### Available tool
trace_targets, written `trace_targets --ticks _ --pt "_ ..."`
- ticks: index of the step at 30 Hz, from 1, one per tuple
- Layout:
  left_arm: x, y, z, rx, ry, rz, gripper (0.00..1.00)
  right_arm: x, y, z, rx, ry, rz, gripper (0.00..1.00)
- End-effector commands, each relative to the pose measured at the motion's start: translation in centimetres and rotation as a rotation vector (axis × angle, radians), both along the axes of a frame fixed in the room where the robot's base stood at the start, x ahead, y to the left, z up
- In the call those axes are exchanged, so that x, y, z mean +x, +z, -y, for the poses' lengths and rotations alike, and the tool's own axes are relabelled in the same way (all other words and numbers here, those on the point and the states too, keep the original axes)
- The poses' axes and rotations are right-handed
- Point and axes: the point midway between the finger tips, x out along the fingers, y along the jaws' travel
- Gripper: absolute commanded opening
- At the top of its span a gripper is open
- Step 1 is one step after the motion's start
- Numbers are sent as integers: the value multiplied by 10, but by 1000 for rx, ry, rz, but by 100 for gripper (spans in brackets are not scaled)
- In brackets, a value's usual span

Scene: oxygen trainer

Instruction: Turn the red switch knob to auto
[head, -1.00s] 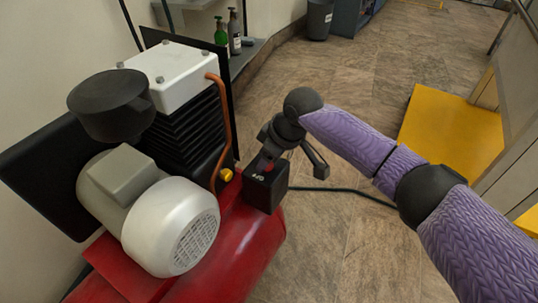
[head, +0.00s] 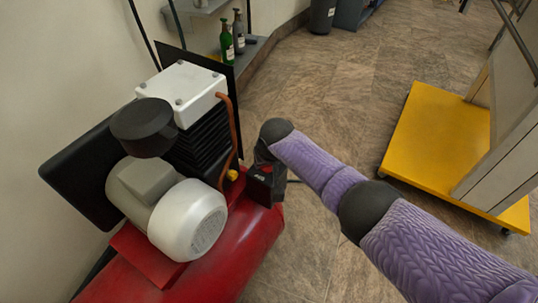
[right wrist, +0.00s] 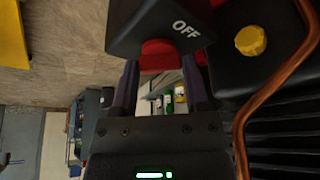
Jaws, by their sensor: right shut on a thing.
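The black switch box (head: 258,190) is mounted at the end of the red compressor tank (head: 245,240). Its red knob (head: 266,169) is on the side facing my right gripper. In the right wrist view the box (right wrist: 150,20) carries the word OFF, and the red knob (right wrist: 158,52) sits between my two fingertips. My right gripper (right wrist: 160,66) is shut on the knob. In the head view my dark hand partly hides the knob and box, and the box's lettering is too small to read. My left gripper is not in view.
A copper pipe (head: 233,140) and a yellow fitting (head: 232,175) are close beside the box; the fitting also shows in the wrist view (right wrist: 250,40). The silver motor (head: 190,220) stands left of it. A yellow cart (head: 440,140) is at right, with open floor between.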

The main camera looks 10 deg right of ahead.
Motion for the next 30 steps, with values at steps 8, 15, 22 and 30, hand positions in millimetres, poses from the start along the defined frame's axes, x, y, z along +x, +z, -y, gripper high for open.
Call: trace_targets --ticks 8,15,22,30 --pt "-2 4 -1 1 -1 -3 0 -1 -2 -3 1 -259 -4 0" --pt "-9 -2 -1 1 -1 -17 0 0 -4 -5 -1 -481 -5 0" --pt "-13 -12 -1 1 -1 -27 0 1 -4 -6 -2 -656 -4 0" --pt "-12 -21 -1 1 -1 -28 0 2 -3 -6 -1 -792 -4 0"
